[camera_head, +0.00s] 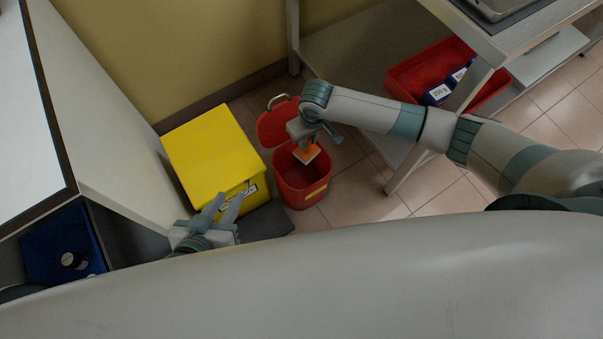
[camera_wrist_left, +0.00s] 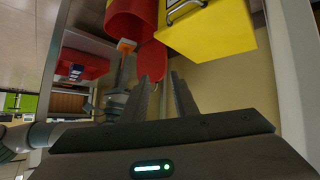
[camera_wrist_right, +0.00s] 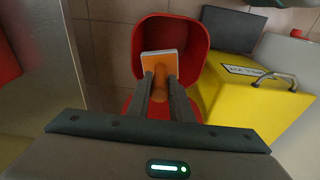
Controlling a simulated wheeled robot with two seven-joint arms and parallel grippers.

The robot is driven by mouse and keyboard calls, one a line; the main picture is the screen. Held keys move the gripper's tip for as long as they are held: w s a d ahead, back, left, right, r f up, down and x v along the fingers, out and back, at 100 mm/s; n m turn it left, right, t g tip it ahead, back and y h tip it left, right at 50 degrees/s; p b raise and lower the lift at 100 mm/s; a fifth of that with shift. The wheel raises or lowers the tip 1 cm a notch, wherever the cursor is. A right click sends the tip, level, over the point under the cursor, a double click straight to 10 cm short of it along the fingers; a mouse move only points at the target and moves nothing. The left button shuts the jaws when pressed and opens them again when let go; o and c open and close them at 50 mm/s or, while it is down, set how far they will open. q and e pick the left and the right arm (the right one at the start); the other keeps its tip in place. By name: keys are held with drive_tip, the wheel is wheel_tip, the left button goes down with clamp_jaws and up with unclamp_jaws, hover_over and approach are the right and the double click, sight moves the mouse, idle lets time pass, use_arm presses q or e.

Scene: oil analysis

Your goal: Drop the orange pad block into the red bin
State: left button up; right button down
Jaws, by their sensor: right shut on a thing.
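The orange pad block (camera_head: 310,152), with a pale face, is held by my right gripper (camera_head: 313,143). The right wrist view shows the shut fingers (camera_wrist_right: 160,82) on the orange part of the block (camera_wrist_right: 160,66). The red bin (camera_head: 307,185) stands on the floor with its lid (camera_head: 273,124) swung open. The block is over the bin's opening, and in the right wrist view the bin's rim (camera_wrist_right: 196,36) surrounds it. How far it is above the bottom is unclear. My left gripper (camera_head: 228,203) is open and empty, by the yellow bin; its fingers show apart in the left wrist view (camera_wrist_left: 162,85).
A yellow bin (camera_head: 208,145) with a handle stands just left of the red bin. A metal table with a lower shelf (camera_head: 350,45) is on the right, holding a red crate (camera_head: 405,82) with blue boxes. A white counter (camera_head: 30,110) is on the left. Tiled floor (camera_head: 350,190) is clear right of the bin.

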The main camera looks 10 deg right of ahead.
sight(308, 149)
use_arm(q)
drive_tip(key=shift+w, duration=0.1)
